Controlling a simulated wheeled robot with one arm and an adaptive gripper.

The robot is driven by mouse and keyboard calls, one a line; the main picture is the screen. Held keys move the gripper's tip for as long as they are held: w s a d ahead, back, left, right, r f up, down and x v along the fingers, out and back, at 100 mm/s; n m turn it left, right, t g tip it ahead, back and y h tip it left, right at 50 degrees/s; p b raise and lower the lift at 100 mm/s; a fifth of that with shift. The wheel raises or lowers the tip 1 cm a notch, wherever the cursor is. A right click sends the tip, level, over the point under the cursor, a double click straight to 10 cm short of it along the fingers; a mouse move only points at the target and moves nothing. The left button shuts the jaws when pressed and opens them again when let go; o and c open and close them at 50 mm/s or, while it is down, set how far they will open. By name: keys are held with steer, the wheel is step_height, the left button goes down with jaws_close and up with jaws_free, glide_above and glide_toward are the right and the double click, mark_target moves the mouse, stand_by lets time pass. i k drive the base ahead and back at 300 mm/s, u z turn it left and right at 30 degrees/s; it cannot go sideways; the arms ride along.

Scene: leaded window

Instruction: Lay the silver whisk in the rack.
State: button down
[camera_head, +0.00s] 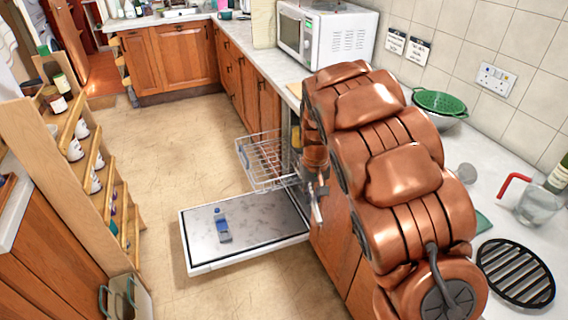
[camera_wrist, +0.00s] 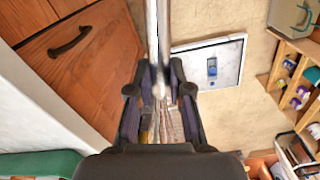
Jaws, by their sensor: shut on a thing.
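My gripper (camera_wrist: 159,88) is shut on the silver whisk (camera_wrist: 152,35). In the wrist view the whisk runs as a long pale shaft from the top edge to between the fingers. In the head view my gripper (camera_head: 316,190) is partly hidden by my copper arm, and only a small silver part shows below it. The wire rack (camera_head: 262,162) is pulled out above the open dishwasher door (camera_head: 195,245), just left of my gripper. The rack looks mostly empty; its right end is hidden by my arm.
A blue item (camera_head: 223,231) lies on the lowered door and shows in the wrist view (camera_wrist: 212,67). The counter at right holds a green colander (camera_head: 440,101), a jug (camera_head: 540,205) and a black trivet (camera_head: 515,272). Wooden shelves (camera_head: 75,160) stand at left. Floor between is clear.

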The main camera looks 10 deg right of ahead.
mark_target(254, 162)
steer(key=u, duration=0.6)
steer(key=i, duration=0.75)
steer(key=u, duration=0.65)
steer(key=i, duration=0.6)
steer(key=z, duration=0.2)
